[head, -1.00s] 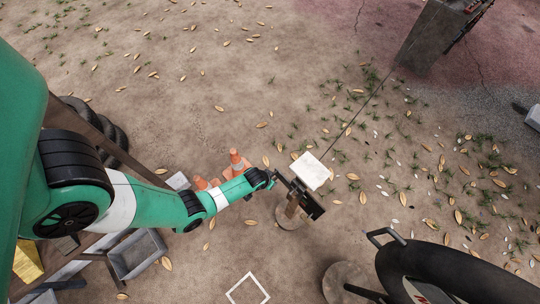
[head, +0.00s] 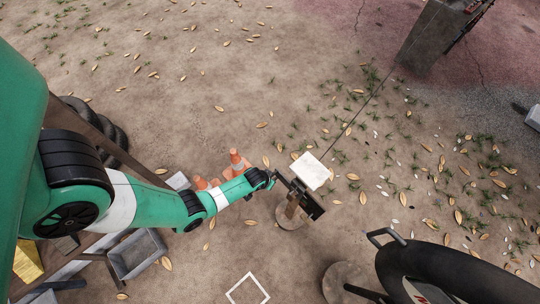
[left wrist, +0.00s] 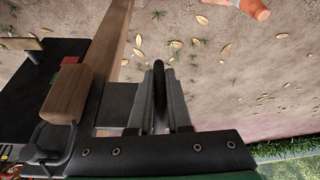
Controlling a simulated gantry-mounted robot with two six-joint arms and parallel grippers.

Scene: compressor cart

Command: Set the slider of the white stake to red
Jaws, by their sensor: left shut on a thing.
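The white stake stands on a round base in the head view, with a white top plate (head: 310,170) and a wooden post (head: 292,207). A dark board (left wrist: 90,50) shows on it in the left wrist view, with a wooden block (left wrist: 65,92) beside small red and green patches (left wrist: 70,62). My left gripper (head: 283,180) is at the stake, just below and left of the white plate. In the left wrist view its fingers (left wrist: 160,100) are shut on a slim dark piece (left wrist: 159,80); I cannot tell whether this belongs to the slider. My right gripper is out of view.
A taut line (head: 355,120) runs from near the white plate to a grey box (head: 430,40). Orange cones (head: 236,160) stand left of the stake. A dark tank (head: 450,270) lies at lower right. A grey bin (head: 137,254) is at lower left. Open leaf-strewn ground lies above.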

